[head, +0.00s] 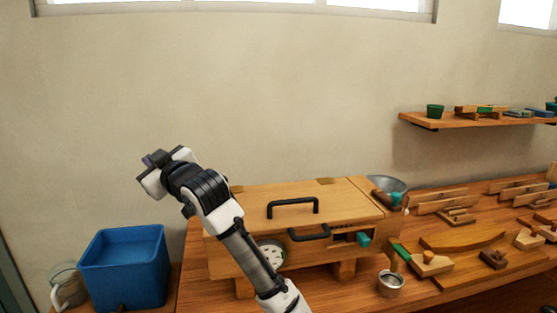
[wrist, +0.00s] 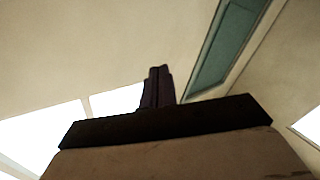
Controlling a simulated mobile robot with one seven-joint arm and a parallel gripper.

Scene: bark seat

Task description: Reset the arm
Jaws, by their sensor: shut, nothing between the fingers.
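My arm rises from the bottom of the head view and leans up and left. My gripper (head: 154,160) is at its raised end, in the air in front of the wall, up and left of the wooden box on the bench. In the wrist view my gripper's fingers (wrist: 157,86) are dark and sit close together. They are shut with nothing between them. Behind them the wrist view shows only the pale wall or ceiling, bright windows and a green panel.
A wooden box (head: 346,196) with black handles stands on the bench (head: 420,296), partly behind my arm. A blue bin (head: 124,268) is at lower left. Wooden tools, a metal cup (head: 390,285) and a wall shelf (head: 470,121) are right. Space around my gripper is clear.

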